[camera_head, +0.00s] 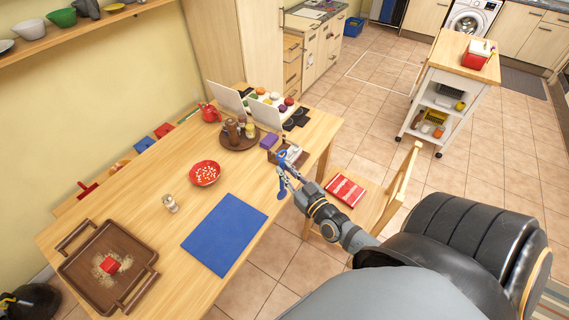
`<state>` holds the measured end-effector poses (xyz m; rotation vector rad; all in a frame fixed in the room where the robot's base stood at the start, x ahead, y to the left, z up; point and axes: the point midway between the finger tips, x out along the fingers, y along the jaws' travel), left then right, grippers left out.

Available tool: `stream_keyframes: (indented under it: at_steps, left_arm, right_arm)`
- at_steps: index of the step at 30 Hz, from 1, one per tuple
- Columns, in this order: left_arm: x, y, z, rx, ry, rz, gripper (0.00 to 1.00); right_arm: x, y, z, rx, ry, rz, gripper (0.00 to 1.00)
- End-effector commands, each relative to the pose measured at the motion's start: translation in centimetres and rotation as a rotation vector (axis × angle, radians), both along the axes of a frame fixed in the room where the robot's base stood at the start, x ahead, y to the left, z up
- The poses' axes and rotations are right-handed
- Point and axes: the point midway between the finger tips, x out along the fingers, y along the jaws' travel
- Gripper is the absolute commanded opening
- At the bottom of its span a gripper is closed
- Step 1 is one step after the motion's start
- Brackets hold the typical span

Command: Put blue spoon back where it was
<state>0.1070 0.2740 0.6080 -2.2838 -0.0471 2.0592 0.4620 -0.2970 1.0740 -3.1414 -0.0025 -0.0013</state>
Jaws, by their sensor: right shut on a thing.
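My right gripper (285,176) reaches in from the right, over the right edge of the wooden table. It is shut on the blue spoon (282,191), a small blue shape at its fingertips, partly hidden by the fingers. The spoon looks held above the table edge; the exact height is hard to tell. A small wooden holder (272,157) with a white item stands just behind the gripper. My left gripper does not show.
A blue mat (225,233) lies on the table, with a red bowl (205,173), a glass jar (170,203) and a brown tray (75,271) further left. A round tray (239,142) holds bottles behind. A chair with a red book (346,190) stands right of the table.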

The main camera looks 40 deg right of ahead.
Motion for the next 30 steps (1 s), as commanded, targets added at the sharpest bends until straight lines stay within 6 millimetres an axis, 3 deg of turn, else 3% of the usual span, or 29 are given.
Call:
stream_keyframes:
  at_steps: [9, 12, 15, 23, 26, 30]
  left_arm:
    - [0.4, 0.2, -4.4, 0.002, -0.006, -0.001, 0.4]
    - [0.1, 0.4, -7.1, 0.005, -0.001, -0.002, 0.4]
    - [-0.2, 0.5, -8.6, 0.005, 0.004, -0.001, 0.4]
    - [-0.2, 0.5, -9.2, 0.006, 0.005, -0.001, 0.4]
    - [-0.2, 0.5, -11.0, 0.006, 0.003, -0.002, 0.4]
    - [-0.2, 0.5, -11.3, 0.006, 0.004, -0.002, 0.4]
  right_arm:
    - [7.5, -4.3, -4.5, -0.006, -0.005, -0.001, 0.0]
    - [9.1, -5.3, -7.2, -0.003, -0.001, -0.002, 0.0]
    - [10.2, -6.0, -8.5, -0.002, -0.002, -0.001, 0.0]
    - [11.1, -6.5, -9.1, -0.001, 0.0, 0.0, 0.0]
    - [11.9, -6.9, -10.8, -0.001, -0.001, -0.001, 0.0]
    - [11.7, -6.8, -12.6, 0.0, 0.001, -0.001, 0.0]
